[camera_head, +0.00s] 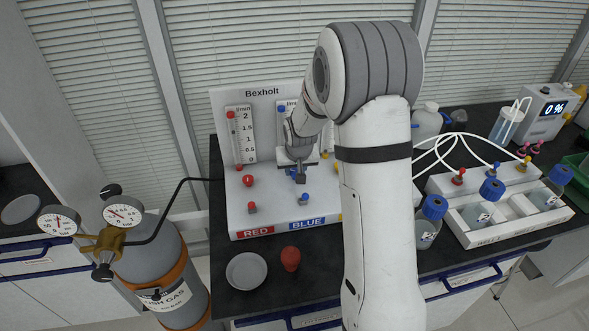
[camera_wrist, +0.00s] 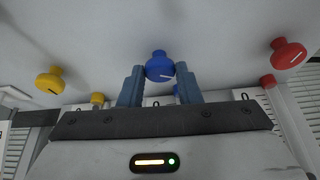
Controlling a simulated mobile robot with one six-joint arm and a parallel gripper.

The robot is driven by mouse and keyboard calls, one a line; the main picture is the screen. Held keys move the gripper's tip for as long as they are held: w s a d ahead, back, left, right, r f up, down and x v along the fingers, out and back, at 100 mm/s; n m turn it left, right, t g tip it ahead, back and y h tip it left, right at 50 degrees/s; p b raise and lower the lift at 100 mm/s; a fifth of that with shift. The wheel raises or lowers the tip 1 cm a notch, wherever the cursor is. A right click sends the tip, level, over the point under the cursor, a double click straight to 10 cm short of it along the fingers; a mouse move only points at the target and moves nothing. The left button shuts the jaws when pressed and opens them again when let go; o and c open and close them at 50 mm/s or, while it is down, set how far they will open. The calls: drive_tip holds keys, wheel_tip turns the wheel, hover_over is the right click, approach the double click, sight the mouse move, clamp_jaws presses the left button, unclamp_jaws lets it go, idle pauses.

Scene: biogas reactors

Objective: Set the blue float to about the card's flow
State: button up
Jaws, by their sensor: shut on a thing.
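The white Bexholt panel (camera_head: 262,93) stands on the bench, with red and blue labels on its base. The blue-marked flow tube (camera_head: 283,118) is mostly hidden behind my arm; I cannot make out its float or reading. The blue knob (camera_wrist: 159,67), with a white pointer line, sits between my gripper's two fingers (camera_wrist: 159,76) in the wrist view. My gripper is shut on it. In the head view my gripper (camera_head: 299,174) is low in front of the panel and hides this knob. No flow card can be made out.
A red knob (camera_head: 248,181) is left of my gripper; a yellow knob (camera_wrist: 49,80) also shows in the wrist view. The red scale (camera_head: 241,135) is visible. A gas cylinder (camera_head: 165,265), white dish (camera_head: 246,271) and bottle rack (camera_head: 500,205) stand around.

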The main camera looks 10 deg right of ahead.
drive_tip(key=o, duration=1)
drive_tip(key=shift+c, duration=0.2)
drive_tip(key=b+v, duration=0.1)
drive_tip(key=v, duration=0.6)
drive_tip(key=shift+r, duration=0.4)
drive_tip(key=shift+s, duration=0.15)
